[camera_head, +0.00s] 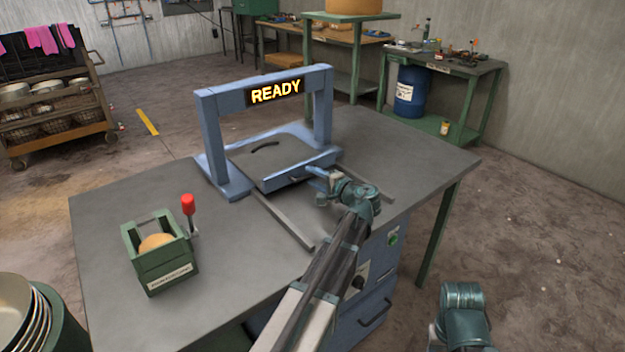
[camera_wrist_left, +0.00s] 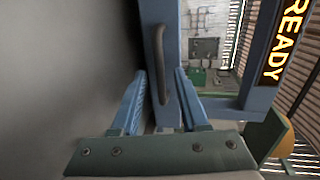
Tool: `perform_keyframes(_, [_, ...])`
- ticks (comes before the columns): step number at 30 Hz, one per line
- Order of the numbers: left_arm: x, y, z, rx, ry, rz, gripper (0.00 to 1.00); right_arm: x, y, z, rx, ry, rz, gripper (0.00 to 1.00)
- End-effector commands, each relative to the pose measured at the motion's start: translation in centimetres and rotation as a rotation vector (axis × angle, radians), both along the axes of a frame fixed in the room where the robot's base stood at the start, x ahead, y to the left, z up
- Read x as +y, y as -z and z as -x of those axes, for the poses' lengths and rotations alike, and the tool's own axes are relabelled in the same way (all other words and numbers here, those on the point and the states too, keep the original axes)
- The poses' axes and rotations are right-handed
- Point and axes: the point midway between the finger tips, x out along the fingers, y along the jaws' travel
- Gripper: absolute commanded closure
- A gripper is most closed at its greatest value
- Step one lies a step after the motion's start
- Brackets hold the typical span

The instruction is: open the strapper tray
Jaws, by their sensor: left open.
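The strapper is a blue frame (camera_head: 203,125) on the grey table, with a lit READY sign (camera_head: 276,92). Its tray (camera_head: 265,160), grey-topped with a blue front, sits within the frame and appears shut. A dark handle (camera_head: 296,180) is on the tray's front; in the left wrist view the handle (camera_wrist_left: 158,62) stands upright in the picture. My left gripper (camera_head: 314,182) is open and empty at the tray front. In the left wrist view its fingertips (camera_wrist_left: 160,76) lie either side of the handle's lower end; contact cannot be told. My right gripper is out of view.
Two rails (camera_head: 285,222) run forward from the strapper on the table (camera_head: 120,215). A green box (camera_head: 165,265) with a round tan item and a red-knobbed lever (camera_head: 188,205) stand at left. A blue cabinet (camera_head: 360,300) is under the table. My right arm shows at lower right.

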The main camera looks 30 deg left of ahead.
Motion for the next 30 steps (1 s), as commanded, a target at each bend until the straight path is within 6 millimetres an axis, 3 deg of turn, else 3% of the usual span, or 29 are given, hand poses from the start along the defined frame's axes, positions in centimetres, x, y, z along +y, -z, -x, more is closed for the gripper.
perform_keyframes(12, [0.59,0.13,-0.24,0.000,0.000,0.000,0.56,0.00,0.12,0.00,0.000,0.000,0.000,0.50])
perform_keyframes(20, [0.57,0.12,-0.23,0.000,0.000,0.000,1.00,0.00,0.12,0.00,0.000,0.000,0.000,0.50])
perform_keyframes(30, [0.56,0.13,-0.22,0.000,0.000,0.000,1.00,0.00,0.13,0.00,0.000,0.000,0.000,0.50])
